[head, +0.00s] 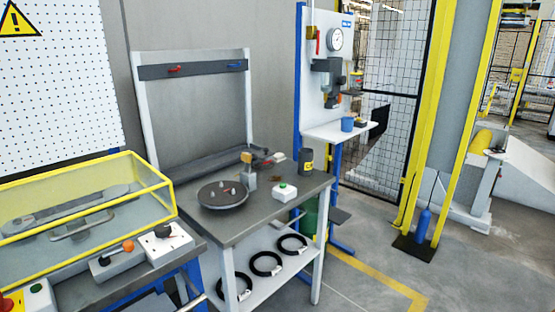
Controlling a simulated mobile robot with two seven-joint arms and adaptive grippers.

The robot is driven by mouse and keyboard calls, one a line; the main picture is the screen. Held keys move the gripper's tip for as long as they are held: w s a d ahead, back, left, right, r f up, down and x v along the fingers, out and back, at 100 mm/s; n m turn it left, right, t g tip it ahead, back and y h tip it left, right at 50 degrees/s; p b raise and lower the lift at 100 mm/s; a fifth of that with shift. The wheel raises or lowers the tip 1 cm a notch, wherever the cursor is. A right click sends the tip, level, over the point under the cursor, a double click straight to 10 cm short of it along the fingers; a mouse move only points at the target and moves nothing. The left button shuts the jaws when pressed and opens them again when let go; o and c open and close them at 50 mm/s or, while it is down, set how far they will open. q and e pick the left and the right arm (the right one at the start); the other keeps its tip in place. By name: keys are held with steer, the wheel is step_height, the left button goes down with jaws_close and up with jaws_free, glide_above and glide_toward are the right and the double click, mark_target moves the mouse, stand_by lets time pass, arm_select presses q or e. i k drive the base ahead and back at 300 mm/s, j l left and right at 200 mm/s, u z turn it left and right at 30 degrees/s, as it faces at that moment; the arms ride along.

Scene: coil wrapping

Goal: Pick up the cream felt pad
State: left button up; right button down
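A small pale, cream-coloured piece (278,157) lies near the back right of the grey workbench (292,205). It looks like the felt pad, but it is too small to be certain. It is close beside a small clamp-like device (250,170) with a tan block on top. Neither of my grippers shows in the head view.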

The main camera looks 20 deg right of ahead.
mark_target(279, 157)
steer(key=l+u, duration=0.45)
steer(key=l, duration=0.8)
